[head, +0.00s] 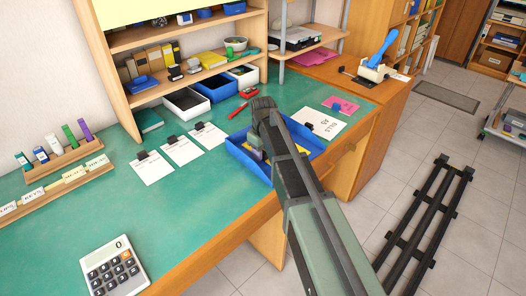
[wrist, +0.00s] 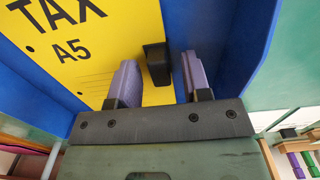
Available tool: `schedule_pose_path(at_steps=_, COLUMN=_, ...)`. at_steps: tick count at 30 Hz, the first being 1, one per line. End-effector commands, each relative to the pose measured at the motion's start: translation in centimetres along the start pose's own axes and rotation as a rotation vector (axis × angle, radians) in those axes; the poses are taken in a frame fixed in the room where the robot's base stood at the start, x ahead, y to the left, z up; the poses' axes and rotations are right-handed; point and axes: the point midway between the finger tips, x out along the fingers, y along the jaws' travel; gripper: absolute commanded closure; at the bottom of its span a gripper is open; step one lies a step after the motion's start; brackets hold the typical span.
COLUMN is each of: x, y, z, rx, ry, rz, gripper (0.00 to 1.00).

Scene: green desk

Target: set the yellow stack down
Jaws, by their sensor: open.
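The yellow stack (wrist: 95,30), printed "TAX A5", lies flat in the blue tray (wrist: 235,45) in the wrist view. A black clip (wrist: 156,63) is at its edge. My gripper (wrist: 160,68) is open, with its two purple-grey fingers apart on either side of the clip, near the tray's wall. In the head view, my arm hides much of the blue tray (head: 240,156), and only a little of the yellow stack (head: 304,150) shows. Whether the fingers touch the clip cannot be told.
White clipped stacks (head: 181,151) lie in a row left of the tray. A larger white sheet (head: 319,124) and a pink one (head: 341,105) lie beyond it. A calculator (head: 113,265) is at the front left. The green desk between is clear.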

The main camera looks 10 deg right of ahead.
Motion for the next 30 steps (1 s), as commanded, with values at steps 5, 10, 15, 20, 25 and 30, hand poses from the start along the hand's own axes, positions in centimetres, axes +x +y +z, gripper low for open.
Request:
schedule_pose_path(at_steps=5, x=-3.7, y=0.0, z=0.0, rx=0.000, ry=0.000, rz=0.000, gripper=0.56)
schedule_pose_path(at_steps=10, x=-8.4, y=0.0, z=0.0, rx=0.000, ry=0.000, rz=0.000, gripper=0.56)
schedule_pose_path(at_steps=15, x=-11.8, y=0.0, z=0.0, rx=0.000, ry=0.000, rz=0.000, gripper=0.56)
schedule_pose_path(at_steps=20, x=-12.3, y=0.0, z=0.0, rx=0.000, ry=0.000, rz=0.000, gripper=0.56)
schedule_pose_path(at_steps=25, x=-12.0, y=-3.0, z=4.9, rx=0.104, ry=-0.001, rz=-0.002, gripper=0.56)
schedule_pose_path(at_steps=30, x=-12.1, y=-10.3, z=16.8, rx=0.425, ry=-0.003, rz=-0.007, gripper=0.56)
